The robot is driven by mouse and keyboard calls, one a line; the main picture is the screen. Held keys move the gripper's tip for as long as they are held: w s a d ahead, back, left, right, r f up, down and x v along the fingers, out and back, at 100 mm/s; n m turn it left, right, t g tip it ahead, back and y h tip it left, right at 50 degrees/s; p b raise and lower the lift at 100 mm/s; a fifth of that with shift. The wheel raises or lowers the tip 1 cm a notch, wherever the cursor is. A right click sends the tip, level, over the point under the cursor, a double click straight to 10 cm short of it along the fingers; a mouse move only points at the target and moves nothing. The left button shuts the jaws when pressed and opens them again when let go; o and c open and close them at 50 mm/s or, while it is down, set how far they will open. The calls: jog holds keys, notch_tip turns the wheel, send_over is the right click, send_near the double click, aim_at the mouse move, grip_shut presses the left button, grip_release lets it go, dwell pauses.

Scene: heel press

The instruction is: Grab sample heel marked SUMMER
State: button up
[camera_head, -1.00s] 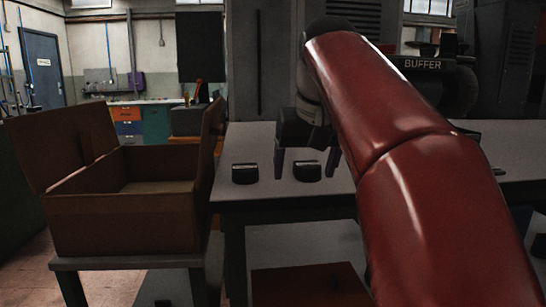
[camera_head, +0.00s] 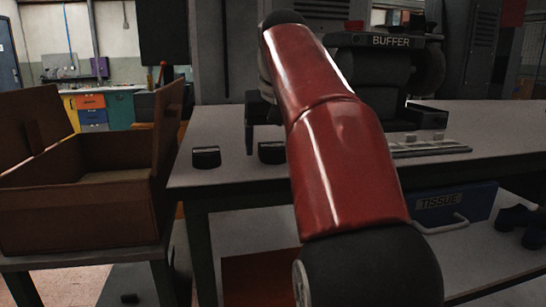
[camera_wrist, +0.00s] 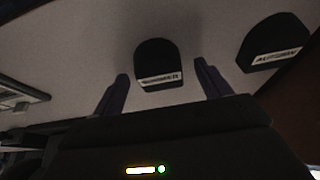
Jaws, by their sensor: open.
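Two black heels with white labels are on the grey table. One heel (camera_wrist: 155,58) lies between my fingers in the wrist view; its label is blurred but seems to read SUMMER. The other heel (camera_wrist: 270,38), to the right there, has a label that looks like AUTUMN. In the head view, the SUMMER heel (camera_head: 270,153) is the right one, partly covered by my arm, and the other heel (camera_head: 206,157) is on the left. My gripper (camera_wrist: 161,70) is open, with one finger on each side of the SUMMER heel and nothing held. Contact cannot be told.
An open brown box (camera_head: 75,215) stands on a stand left of the table (camera_head: 225,120). A buffer machine (camera_head: 390,42) is at the back. A pale flat tray (camera_head: 432,148) lies on the table's right. A blue TISSUE box (camera_head: 455,203) is below the tabletop.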

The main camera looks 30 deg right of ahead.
jog(key=c, duration=1.1)
